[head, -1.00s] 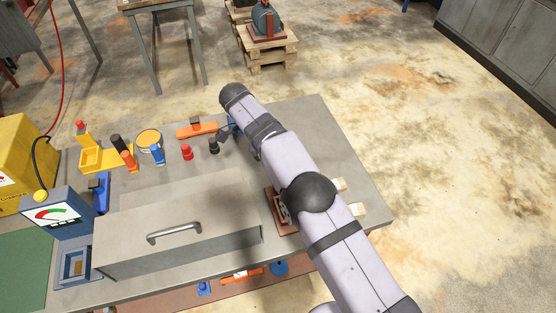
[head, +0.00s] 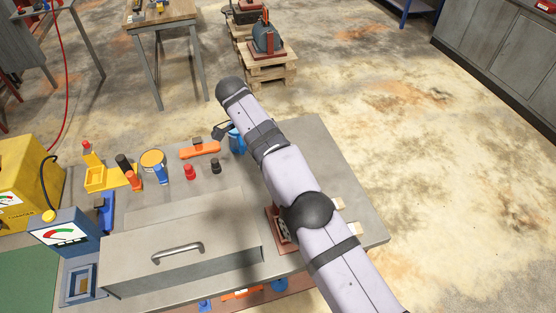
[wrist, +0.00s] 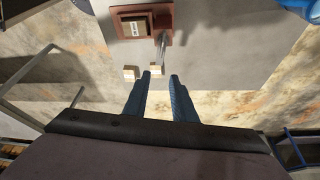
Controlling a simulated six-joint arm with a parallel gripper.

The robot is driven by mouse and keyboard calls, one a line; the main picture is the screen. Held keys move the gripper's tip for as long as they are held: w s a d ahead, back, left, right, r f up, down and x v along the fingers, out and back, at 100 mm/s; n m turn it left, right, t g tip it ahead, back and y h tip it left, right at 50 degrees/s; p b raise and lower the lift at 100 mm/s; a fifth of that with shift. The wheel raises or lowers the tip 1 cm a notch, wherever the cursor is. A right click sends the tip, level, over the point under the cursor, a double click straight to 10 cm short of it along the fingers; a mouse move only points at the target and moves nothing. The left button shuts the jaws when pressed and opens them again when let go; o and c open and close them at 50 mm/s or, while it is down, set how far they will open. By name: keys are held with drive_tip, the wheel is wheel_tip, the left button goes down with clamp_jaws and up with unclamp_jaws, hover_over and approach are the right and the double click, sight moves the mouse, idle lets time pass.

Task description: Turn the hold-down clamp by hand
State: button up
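A red-brown base (head: 274,220) sits near the bench's right side, mostly behind my arm. In the wrist view the base (wrist: 125,14) carries a small labelled box and a grey metal bar (wrist: 162,45), which may be the hold-down clamp; I cannot be sure. My gripper (wrist: 160,76) is open and empty, its two blue fingers apart with a gap between them. In the picture, the fingertips lie below the bar, apart from it.
Two pale wooden blocks (head: 345,232) lie at the bench's right edge. An orange bar (head: 200,149) with a dark knob, a blue object (head: 237,142), red and black knobs, and a grey cover with a handle (head: 178,252) occupy the bench. Its far right surface is clear.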

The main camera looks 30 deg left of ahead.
drive_tip(key=shift+w+d+f, duration=0.1)
drive_tip(key=shift+f, duration=0.05)
clamp_jaws()
drive_tip(key=w+d+r+m+y+b, duration=0.1)
drive_tip(key=w+d+r+b, duration=0.2)
drive_tip(key=d+b, duration=0.2)
drive_tip(key=w+d+r+m+b, duration=0.2)
drive_tip(key=w+d+r+b, duration=0.15)
drive_tip(key=d+b, duration=0.2)
drive_tip(key=s+a+f+n+y, duration=0.1)
drive_tip(key=s+f+n+y, duration=0.2)
drive_tip(key=f+n, duration=0.6)
drive_tip(key=a+n, duration=0.1)
drive_tip(key=n, duration=0.3)
drive_tip(key=w+a+n+y, duration=0.1)
drive_tip(key=a+n, duration=0.1)
drive_tip(key=n, duration=0.2)
drive_tip(key=w+a+n, duration=0.1)
drive_tip(key=n, duration=0.3)
drive_tip(key=shift+w+a+f+t+y, duration=0.1)
drive_tip(key=shift+w+a+t+y, duration=0.1)
drive_tip(key=shift+a+t+y, duration=0.15)
